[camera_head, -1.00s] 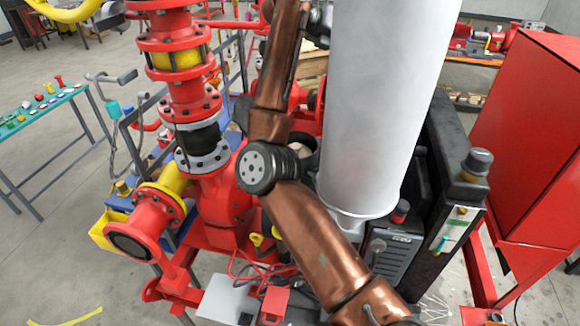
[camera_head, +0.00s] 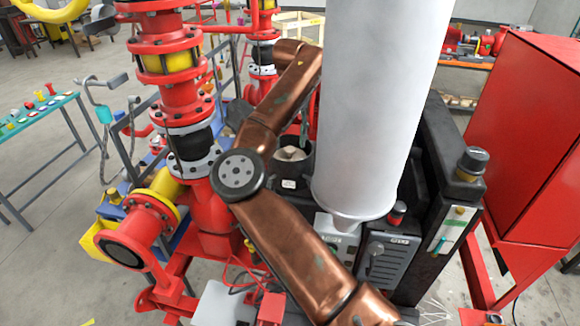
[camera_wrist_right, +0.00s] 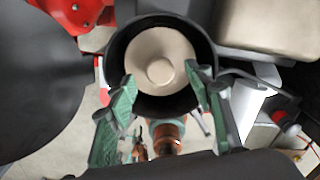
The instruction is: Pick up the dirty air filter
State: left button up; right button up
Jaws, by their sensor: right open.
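The dirty air filter is a beige round piece with a raised centre knob (camera_wrist_right: 160,70), seated inside a round black housing (camera_wrist_right: 113,50) in the right wrist view. In the head view its beige top (camera_head: 291,153) shows behind my copper right arm, partly hidden. My right gripper (camera_wrist_right: 162,78) is open, with one greenish finger on each side of the filter's near part, over the housing rim. I cannot tell if they touch it. In the head view only a sliver of the right gripper (camera_head: 306,125) shows beside the white cylinder. My left gripper is not in view.
A large white cylinder (camera_head: 380,100) stands just right of the housing and blocks the view. Red flanged piping (camera_head: 180,95) rises at left. A grey control box (camera_head: 388,260), a black post (camera_head: 445,190) and a red cabinet (camera_head: 530,150) are at right.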

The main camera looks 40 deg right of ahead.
jog(key=shift+f, duration=1.4)
jog(key=shift+c, duration=0.4)
grip_shut()
